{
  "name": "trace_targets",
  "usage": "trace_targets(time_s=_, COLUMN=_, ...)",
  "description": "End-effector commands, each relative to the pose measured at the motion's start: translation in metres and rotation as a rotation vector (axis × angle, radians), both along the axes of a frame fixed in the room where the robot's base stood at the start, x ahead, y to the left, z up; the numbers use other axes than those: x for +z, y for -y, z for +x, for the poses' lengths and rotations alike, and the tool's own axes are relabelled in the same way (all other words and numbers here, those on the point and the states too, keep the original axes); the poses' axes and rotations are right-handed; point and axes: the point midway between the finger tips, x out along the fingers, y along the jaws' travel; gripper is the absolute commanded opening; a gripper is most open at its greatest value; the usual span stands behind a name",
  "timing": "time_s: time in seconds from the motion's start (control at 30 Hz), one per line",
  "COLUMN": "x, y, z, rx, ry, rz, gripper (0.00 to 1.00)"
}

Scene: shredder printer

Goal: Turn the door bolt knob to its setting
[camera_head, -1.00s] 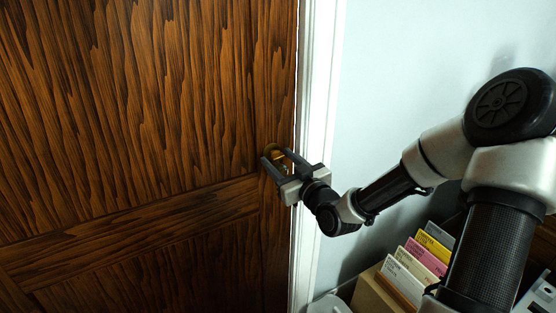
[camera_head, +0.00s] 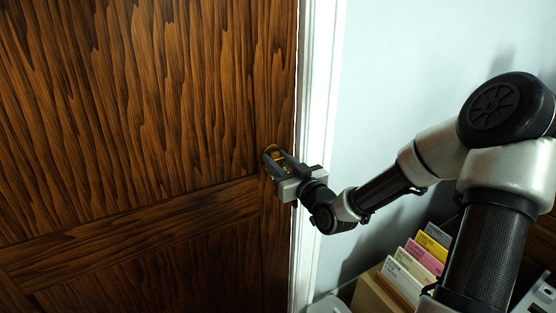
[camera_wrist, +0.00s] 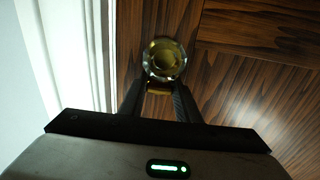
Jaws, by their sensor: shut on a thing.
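The door bolt knob (camera_wrist: 160,88) is a small brass piece in front of a round brass plate (camera_wrist: 164,59) on the brown wooden door (camera_head: 130,110). It sits close to the door's right edge. In the head view the round brass plate (camera_head: 271,153) shows just past my fingers, and the knob is mostly hidden by them. My gripper (camera_head: 278,166) reaches in from the right and is shut on the knob. In the wrist view my gripper (camera_wrist: 158,95) has one dark finger on each side of the knob.
A white door frame (camera_head: 316,120) runs upright just right of the door edge, with a pale wall (camera_head: 400,80) beyond. A box with several coloured folders (camera_head: 420,260) stands at the lower right, below my arm. The space in front of the door is clear.

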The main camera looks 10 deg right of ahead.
Motion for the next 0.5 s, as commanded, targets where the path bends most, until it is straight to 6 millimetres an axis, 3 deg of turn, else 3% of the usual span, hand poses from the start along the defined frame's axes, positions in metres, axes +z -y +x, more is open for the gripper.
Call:
trace_targets(time_s=0.2, x=-0.0001, y=-0.0003, z=-0.0001, rx=0.0, ry=-0.002, rz=0.006, gripper=0.07)
trace_targets(time_s=0.23, x=-0.0002, y=-0.0003, z=-0.0002, rx=0.0, ry=-0.002, rz=0.006, gripper=0.31)
trace_targets(time_s=0.33, x=-0.0002, y=-0.0002, z=-0.0002, rx=0.0, ry=-0.002, rz=0.005, gripper=0.48)
trace_targets(time_s=0.5, x=-0.0002, y=-0.0001, z=-0.0001, rx=0.0, ry=-0.001, rz=0.004, gripper=0.48)
